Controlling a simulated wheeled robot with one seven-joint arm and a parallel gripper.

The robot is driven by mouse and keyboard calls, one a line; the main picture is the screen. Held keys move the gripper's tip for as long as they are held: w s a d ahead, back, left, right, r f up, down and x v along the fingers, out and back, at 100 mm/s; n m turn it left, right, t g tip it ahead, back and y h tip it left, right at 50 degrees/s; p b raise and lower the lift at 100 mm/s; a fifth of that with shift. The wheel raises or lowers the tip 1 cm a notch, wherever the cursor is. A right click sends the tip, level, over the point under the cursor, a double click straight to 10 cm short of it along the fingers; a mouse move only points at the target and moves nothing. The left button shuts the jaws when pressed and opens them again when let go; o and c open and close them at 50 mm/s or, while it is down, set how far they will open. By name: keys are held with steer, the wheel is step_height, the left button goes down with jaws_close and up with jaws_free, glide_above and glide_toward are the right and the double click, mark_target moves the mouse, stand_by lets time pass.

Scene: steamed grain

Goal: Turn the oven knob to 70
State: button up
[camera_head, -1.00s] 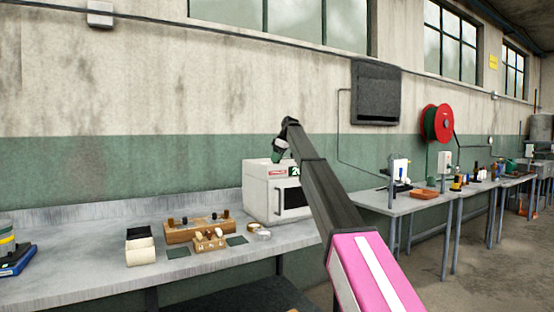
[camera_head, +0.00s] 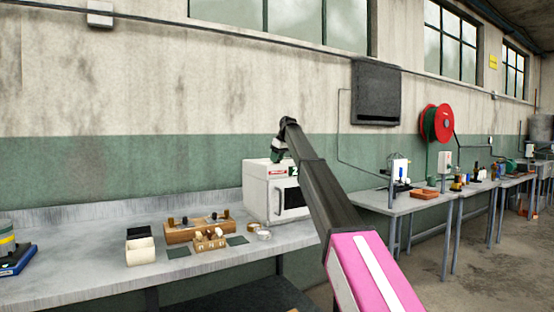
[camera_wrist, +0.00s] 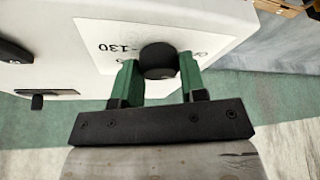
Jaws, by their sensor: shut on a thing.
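The white oven (camera_head: 262,195) stands on the grey bench, with a dark door window on its front. In the wrist view the oven's white face (camera_wrist: 90,20) fills the upper left. A black round knob (camera_wrist: 158,60) sits on a white label marked "-130". My gripper (camera_wrist: 158,78) has its green fingers on either side of the knob, shut on it. In the head view my gripper (camera_head: 278,155) is small and at the oven's top front. The knob is hidden there, and its pointer setting cannot be read.
A wooden block with several pieces (camera_head: 198,230), a cream box (camera_head: 140,248) and dark green pads stand on the bench (camera_head: 90,265) left of the oven. A small round tin (camera_head: 263,234) lies near the oven's front. More benches run along the right.

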steer(key=m+t+h, duration=0.1)
steer(key=m, duration=0.2)
steer(key=shift+s+m, duration=0.1)
steer(key=shift+m, duration=0.2)
steer(key=shift+a+m+t+h, duration=0.1)
steer(key=shift+m+t+h, duration=0.4)
steer(key=shift+m, duration=1.4)
steer(key=o, duration=0.9)
steer(key=v, duration=1)
steer(key=shift+r, duration=0.35)
